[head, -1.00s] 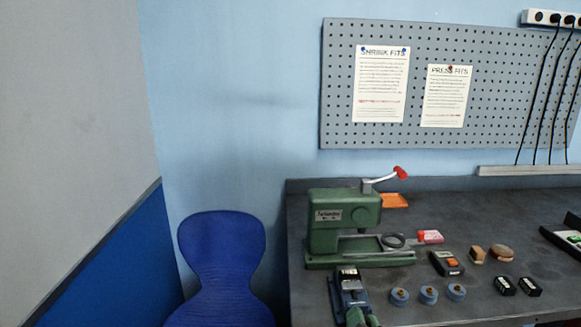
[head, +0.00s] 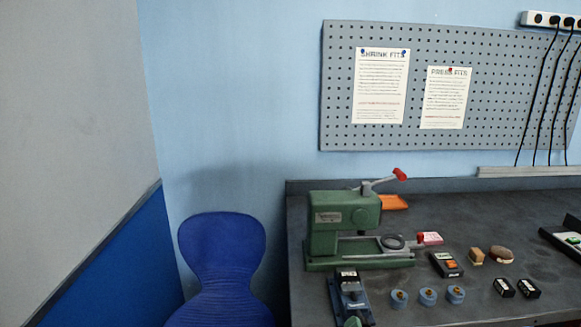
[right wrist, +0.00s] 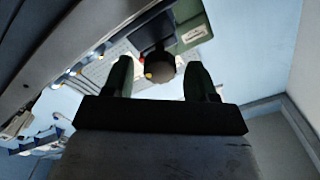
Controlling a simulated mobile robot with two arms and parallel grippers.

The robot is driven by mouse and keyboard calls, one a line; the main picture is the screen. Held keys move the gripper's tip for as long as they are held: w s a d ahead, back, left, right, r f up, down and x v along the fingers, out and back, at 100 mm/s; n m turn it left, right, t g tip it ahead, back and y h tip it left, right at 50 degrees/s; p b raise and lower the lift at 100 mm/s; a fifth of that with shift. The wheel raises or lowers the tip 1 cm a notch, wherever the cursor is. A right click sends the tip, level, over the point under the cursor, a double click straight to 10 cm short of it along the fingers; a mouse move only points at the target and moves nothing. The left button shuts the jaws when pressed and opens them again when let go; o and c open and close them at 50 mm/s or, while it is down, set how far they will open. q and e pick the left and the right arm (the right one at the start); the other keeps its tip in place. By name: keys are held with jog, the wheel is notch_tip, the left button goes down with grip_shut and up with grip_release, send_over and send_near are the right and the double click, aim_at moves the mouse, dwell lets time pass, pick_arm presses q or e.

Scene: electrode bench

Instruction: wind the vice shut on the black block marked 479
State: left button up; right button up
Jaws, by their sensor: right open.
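The blue vice (head: 353,308) stands at the front left of the bench, partly cut off by the lower edge of the head view. A black block with a white label (head: 347,279) sits at its far end; I cannot read its number. Two more black blocks with white labels, a left one (head: 504,288) and a right one (head: 529,289), lie on the bench to the right. In the right wrist view my right gripper (right wrist: 157,64) is open, its two greenish fingers apart. A dark round knob (right wrist: 160,68) shows between them; contact cannot be told. My left gripper is not in view.
A green press (head: 345,225) stands behind the vice. Several blue round pieces (head: 428,297) sit right of the vice. A dark meter (head: 446,264), a wooden block (head: 477,256) and a brown oval piece (head: 502,254) lie farther right. A blue chair (head: 222,260) stands left of the bench.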

jog(key=s, duration=0.4)
jog(key=shift+s+d+p, duration=0.1)
jog(key=shift+s+p, duration=0.15)
jog(key=shift+p, duration=0.15)
jog(key=s+f+n+g, duration=0.2)
jog(key=s+f+g, duration=0.1)
jog(key=f, duration=0.8)
jog(key=s+f+n+g, duration=0.2)
jog(key=s+f+g, duration=0.15)
jog(key=f, duration=0.75)
jog(key=s+f+n+g, duration=0.15)
jog(key=s+f, duration=0.25)
jog(key=f, duration=0.7)
jog(key=s+d+f+n+g, duration=0.1)
jog(key=s+d+f+g, duration=0.2)
jog(key=s+f, duration=0.3)
jog(key=s+d+f+n+g, duration=0.1)
jog(key=s+f, duration=0.5)
jog(key=s, duration=0.8)
jog(key=s+d+f+n+g, duration=0.2)
jog(key=s+d+f+g, duration=0.2)
jog(key=s+f, duration=0.3)
jog(key=s+g, duration=0.1)
jog(key=s, duration=0.2)
jog(key=shift+s+d+h, duration=0.3)
